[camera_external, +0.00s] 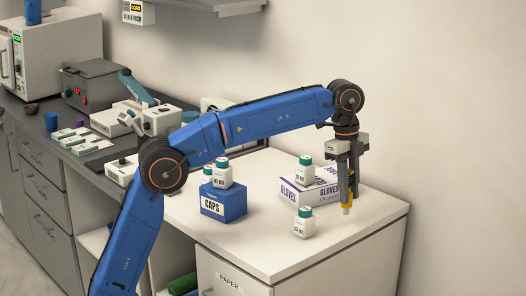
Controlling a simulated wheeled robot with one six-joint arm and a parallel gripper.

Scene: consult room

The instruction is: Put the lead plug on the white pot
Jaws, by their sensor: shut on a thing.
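My gripper (348,200) points straight down over the right part of the white counter, just right of the gloves box. Similar white pots stand on the gloves box (304,168) and on the blue caps box (223,173).
The gloves box (322,190) and blue caps box (223,205) stand on the white counter (265,248). Its front and right end are clear. A wall is close behind. Devices and a blue cup (51,121) stand on the dark counter at left.

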